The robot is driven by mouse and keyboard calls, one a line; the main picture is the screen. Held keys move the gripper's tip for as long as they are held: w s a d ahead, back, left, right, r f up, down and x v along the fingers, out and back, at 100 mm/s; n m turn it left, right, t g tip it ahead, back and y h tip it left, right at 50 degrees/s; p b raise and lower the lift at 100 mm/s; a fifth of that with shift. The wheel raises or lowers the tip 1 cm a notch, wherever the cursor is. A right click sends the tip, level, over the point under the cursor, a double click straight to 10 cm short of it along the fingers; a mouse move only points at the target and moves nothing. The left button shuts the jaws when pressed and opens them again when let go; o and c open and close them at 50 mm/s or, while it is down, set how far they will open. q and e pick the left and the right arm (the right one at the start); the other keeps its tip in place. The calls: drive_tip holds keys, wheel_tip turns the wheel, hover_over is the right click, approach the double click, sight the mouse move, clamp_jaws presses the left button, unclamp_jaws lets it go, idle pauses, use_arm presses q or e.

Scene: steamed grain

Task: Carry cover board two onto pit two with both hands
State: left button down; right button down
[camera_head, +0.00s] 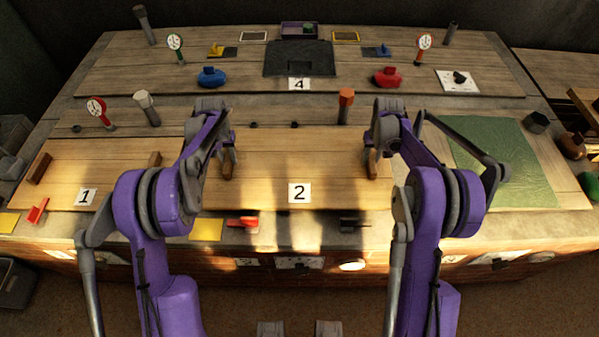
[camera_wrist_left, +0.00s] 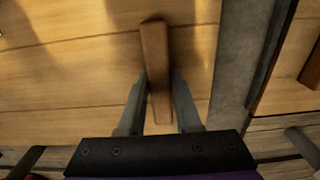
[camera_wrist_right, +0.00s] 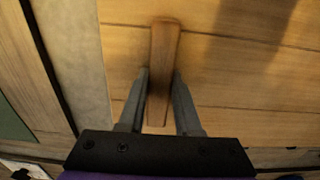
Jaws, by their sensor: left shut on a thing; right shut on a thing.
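Cover board two (camera_head: 300,150) is a wide plank board with a white label "2" (camera_head: 299,193). It lies level in the middle of the front row; whether it rests or hovers slightly I cannot tell. My left gripper (camera_head: 228,165) is shut on its left wooden handle, also seen in the left wrist view (camera_wrist_left: 155,60). My right gripper (camera_head: 372,165) is shut on its right handle, clear in the right wrist view (camera_wrist_right: 162,60). Pit two is not visible; whatever is under the board is hidden.
Board one (camera_head: 120,170) lies to the left, with a grey strip (camera_wrist_left: 236,70) between it and board two. A green sheet (camera_head: 500,160) lies to the right. Behind stand a grey post (camera_head: 147,108) and an orange-topped post (camera_head: 345,105). A red item (camera_head: 243,222) lies in front.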

use_arm(q)
drive_tip(key=shift+w+f, duration=0.2)
drive_tip(key=shift+w, duration=0.05)
use_arm(e)
drive_tip(key=shift+w+f, duration=0.2)
drive_tip(key=shift+w, duration=0.05)
use_arm(q)
drive_tip(key=shift+f, duration=0.2)
use_arm(e)
drive_tip(key=shift+f, duration=0.15)
